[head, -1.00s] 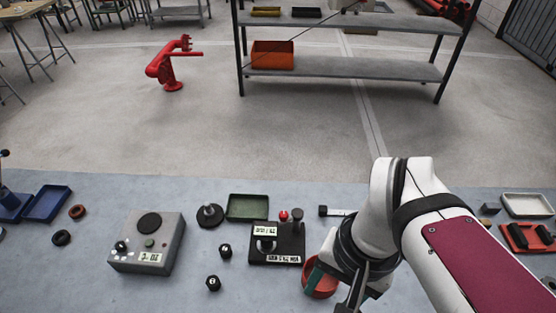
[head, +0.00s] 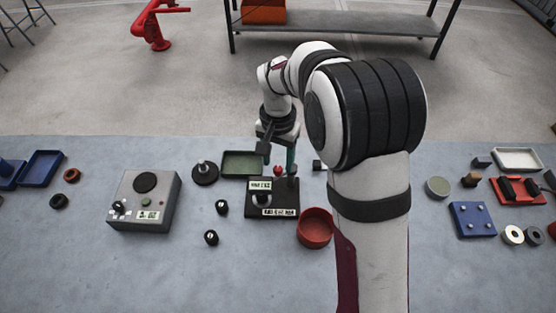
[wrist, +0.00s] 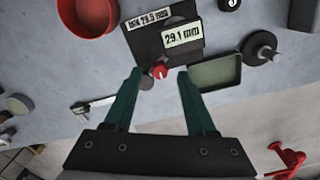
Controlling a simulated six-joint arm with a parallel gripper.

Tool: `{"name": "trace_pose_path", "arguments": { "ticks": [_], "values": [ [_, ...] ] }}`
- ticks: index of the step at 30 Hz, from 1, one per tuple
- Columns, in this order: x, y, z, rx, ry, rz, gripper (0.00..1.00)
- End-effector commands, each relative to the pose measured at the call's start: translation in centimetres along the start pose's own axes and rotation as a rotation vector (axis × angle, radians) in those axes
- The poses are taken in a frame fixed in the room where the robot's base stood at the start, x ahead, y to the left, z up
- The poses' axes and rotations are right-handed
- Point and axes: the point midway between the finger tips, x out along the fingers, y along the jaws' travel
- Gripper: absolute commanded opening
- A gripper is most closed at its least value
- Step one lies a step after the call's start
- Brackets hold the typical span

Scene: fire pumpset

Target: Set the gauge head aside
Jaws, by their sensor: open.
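A black gauge unit (head: 272,205) stands in the middle of the blue-grey table, with white labels. In the wrist view its display reads 29.1 mm (wrist: 184,35) and a label on its black base reads MIN 28.5 MM. I cannot tell for sure which part is the gauge head. A red knob (wrist: 160,70) and a round grey knob (wrist: 146,82) are at its edge. My gripper (wrist: 160,72) is open and empty, its green fingers either side of the red knob in the picture. In the head view my gripper (head: 279,160) is over the unit's back edge, partly hiding it.
A green tray (head: 240,164) lies behind the unit, a red bowl (head: 315,229) at its right front. A grey box (head: 146,201) and small black knobs (head: 222,207) are left. A blue block (head: 472,220) and red tray (head: 505,190) lie right.

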Motion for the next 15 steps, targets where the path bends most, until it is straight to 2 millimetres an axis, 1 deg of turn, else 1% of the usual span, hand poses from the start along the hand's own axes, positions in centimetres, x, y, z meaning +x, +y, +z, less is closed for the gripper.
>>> {"name": "trace_pose_path", "arguments": {
  "ticks": [1,4,13,15],
  "values": [
    [0.7,0.0,0.0,-0.001,-0.001,0.001,0.56],
    [1.5,0.0,0.0,0.001,0.000,0.000,0.56],
    [1.8,0.0,0.0,0.001,0.001,-0.001,0.56],
    [1.8,0.0,0.0,0.001,0.001,-0.001,0.44]
  ]
}}
